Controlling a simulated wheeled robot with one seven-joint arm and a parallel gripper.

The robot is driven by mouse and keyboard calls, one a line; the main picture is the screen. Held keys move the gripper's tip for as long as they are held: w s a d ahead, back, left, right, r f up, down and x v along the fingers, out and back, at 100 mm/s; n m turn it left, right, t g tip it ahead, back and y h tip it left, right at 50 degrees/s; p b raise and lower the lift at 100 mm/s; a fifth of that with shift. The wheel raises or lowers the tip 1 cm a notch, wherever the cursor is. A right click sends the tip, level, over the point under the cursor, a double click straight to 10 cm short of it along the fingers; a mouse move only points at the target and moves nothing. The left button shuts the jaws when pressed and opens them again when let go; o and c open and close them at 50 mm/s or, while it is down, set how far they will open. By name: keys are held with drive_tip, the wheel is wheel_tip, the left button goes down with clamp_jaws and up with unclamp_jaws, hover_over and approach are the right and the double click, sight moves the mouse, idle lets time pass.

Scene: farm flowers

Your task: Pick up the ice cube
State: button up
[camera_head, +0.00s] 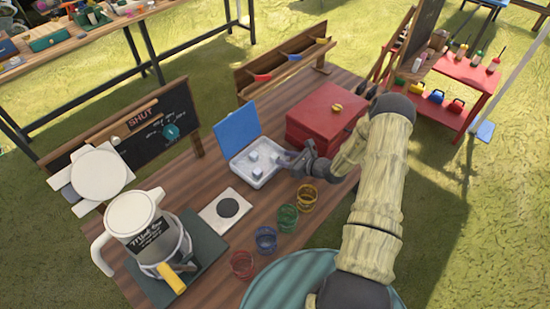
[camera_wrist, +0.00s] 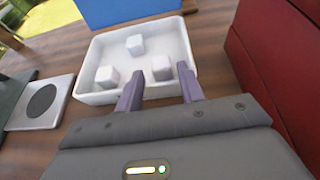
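Three white ice cubes lie apart in a white tray (camera_wrist: 88,60): one at the back (camera_wrist: 135,45), one at the left (camera_wrist: 107,77) and one at the right (camera_wrist: 161,68). In the head view the tray (camera_head: 262,182) stands on the brown table with its blue lid (camera_head: 237,122) up behind it. My gripper (camera_wrist: 158,80) is open, with its two purple-grey fingers apart over the near edge of the tray. The right cube shows beyond and between the fingertips. Nothing is held. In the head view my gripper (camera_head: 289,160) is at the tray's right side.
A red box (camera_head: 325,115) stands close to the right of the tray. Several coloured glasses, among them a green one (camera_head: 287,218), stand in front. A white coaster with a dark disc (camera_head: 226,209) and a large white pitcher (camera_head: 135,220) are to the left.

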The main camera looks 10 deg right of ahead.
sight(274, 155)
drive_tip(key=p+x, duration=0.1)
drive_tip(key=x, duration=0.5)
drive_tip(key=shift+s, duration=0.1)
drive_tip(key=shift+c, duration=0.5)
drive_tip(key=c, duration=0.6)
